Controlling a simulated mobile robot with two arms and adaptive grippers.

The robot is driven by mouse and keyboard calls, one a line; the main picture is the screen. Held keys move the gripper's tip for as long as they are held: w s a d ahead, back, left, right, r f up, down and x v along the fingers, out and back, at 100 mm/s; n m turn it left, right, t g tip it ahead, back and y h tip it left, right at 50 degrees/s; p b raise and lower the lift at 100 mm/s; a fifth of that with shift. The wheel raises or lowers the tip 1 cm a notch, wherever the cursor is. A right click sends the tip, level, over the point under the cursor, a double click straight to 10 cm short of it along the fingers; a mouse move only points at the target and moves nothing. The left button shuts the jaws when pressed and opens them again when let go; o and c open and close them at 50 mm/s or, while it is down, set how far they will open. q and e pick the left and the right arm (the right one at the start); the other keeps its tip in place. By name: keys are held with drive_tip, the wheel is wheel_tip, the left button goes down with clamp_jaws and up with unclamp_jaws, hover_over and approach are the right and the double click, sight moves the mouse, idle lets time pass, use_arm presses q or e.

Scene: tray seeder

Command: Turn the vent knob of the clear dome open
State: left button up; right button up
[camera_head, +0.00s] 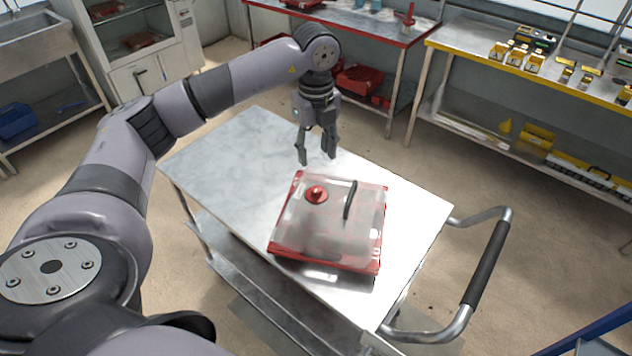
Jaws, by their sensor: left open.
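The clear dome (328,232) sits over a red tray (325,266) on a metal cart top. The red round vent knob (316,194) is on top of the dome, toward its far left. A dark bar-shaped handle (350,199) stands on the dome to the right of the knob. My left gripper (318,160) is open and empty, pointing down above the cart, just beyond the far edge of the dome. It is apart from the knob. My right gripper is not in view.
The cart top (235,150) is bare to the left of the dome. The cart's push handle (485,265) sticks out at the right. A red-edged bench (360,25) and a yellow-edged bench (560,85) stand behind. A sink (40,40) is at the far left.

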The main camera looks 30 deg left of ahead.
sight(317, 188)
use_arm(q)
wheel_tip(317, 188, down, 12)
drive_tip(key=p, duration=0.2)
drive_tip(key=shift+w+r+p, duration=0.1)
drive_tip(key=shift+r+p, duration=0.05)
drive_tip(key=shift+p, duration=0.15)
drive_tip(key=shift+c, duration=0.3)
clamp_jaws()
